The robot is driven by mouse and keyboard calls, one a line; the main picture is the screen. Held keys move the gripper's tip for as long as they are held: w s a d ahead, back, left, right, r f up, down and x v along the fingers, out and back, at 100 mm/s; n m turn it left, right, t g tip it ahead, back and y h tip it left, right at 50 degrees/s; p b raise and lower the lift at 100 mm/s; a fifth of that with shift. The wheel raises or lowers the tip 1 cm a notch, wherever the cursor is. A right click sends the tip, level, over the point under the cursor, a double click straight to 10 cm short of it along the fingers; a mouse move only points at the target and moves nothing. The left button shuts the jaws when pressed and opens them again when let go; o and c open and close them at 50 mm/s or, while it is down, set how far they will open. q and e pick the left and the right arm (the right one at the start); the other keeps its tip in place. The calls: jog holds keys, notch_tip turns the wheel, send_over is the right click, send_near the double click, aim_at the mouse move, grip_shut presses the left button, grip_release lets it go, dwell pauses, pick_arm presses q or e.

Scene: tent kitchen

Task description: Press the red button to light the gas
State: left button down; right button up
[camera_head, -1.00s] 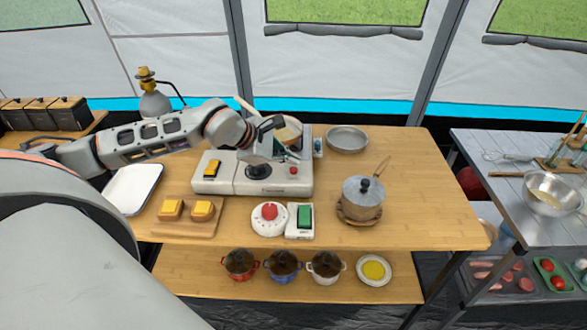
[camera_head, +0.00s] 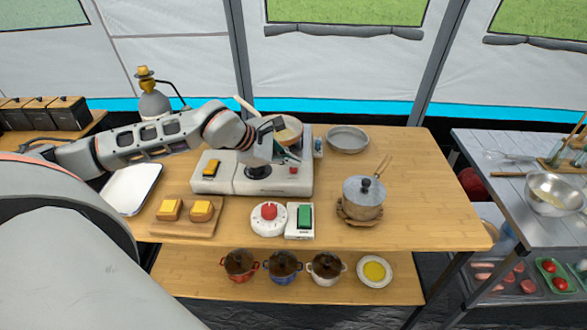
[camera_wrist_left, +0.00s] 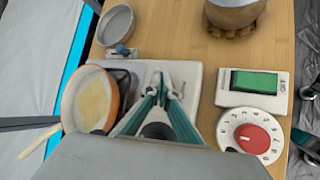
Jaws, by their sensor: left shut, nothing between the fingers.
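The white gas stove (camera_head: 212,186) stands on the wooden table, with a small red button (camera_head: 292,170) on its top right part. My left gripper (camera_head: 297,159) reaches over the stove from the left, its fingers shut and empty. In the head view its fingertips appear just behind and above the red button; I cannot tell whether they touch anything. In the left wrist view the gripper (camera_wrist_left: 164,82) is over the white stove top, and the red button is not visible there, probably hidden by the fingers. My right gripper is not in view.
A pan with a pale filling (camera_wrist_left: 92,102) sits on the stove beside the gripper. A white timer with a red knob (camera_head: 269,217) and a box with a green switch (camera_head: 305,217) stand in front. A lidded pot (camera_head: 363,196) stands at right. The table's right end is clear.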

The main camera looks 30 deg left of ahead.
aim_at(291, 170)
pick_arm(q)
jog(key=shift+f+b, duration=0.5)
jog(key=shift+f, duration=0.1)
dwell(0.7)
jog(key=shift+r, duration=0.1)
jog(key=shift+r+p, duration=0.45)
jog(key=shift+r, duration=0.45)
jog(key=shift+r+p, duration=1.35)
jog(key=shift+r, duration=1.2)
jog(key=shift+f, duration=0.1)
